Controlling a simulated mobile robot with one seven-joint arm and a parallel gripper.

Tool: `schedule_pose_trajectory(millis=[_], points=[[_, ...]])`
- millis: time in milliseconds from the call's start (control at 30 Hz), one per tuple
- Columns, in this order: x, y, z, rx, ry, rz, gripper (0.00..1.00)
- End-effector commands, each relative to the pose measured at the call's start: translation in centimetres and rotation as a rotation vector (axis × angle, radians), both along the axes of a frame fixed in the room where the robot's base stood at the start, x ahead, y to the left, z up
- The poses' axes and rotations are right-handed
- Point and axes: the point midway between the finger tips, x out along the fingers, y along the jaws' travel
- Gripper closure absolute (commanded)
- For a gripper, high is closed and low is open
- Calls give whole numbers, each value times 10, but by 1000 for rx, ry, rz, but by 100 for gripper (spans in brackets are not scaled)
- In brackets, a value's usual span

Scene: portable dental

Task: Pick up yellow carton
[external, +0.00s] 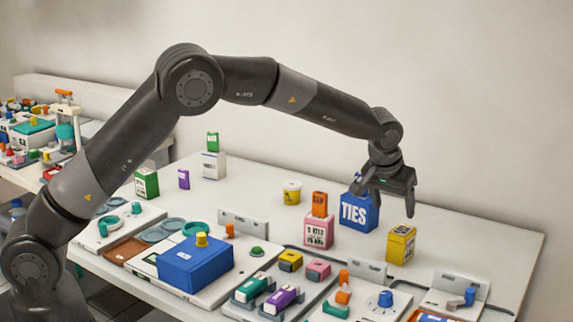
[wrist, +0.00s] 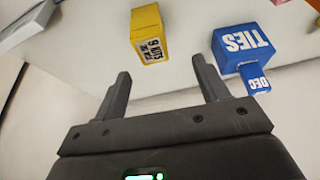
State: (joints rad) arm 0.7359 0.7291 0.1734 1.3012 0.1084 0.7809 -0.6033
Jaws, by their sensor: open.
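The yellow carton (external: 401,244) is a small box with a dark printed label. It stands on the white table to the right of the blue TIES box (external: 359,213). In the wrist view the yellow carton (wrist: 149,34) is ahead of the jaws, near the top and a little left of their middle. My gripper (external: 386,203) is open and empty, above and behind the carton in the external view. Its two fingers (wrist: 163,88) show spread apart in the wrist view, with nothing between them.
The blue TIES box (wrist: 241,47) and a small blue DEC box (wrist: 255,78) are close by the right finger. A pink box (external: 319,232) with an orange box (external: 319,204) on top stands left of it. Trays with small parts fill the front. Table right of the carton is clear.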

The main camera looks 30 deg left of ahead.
Motion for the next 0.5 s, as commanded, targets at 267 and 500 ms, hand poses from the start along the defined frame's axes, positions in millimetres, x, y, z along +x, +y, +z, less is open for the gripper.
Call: schedule_pose_trajectory(millis=[267,500], points=[[3,-21,-26,7,-3,-8,33],[17,-21,-59,7,-2,-7,33]])
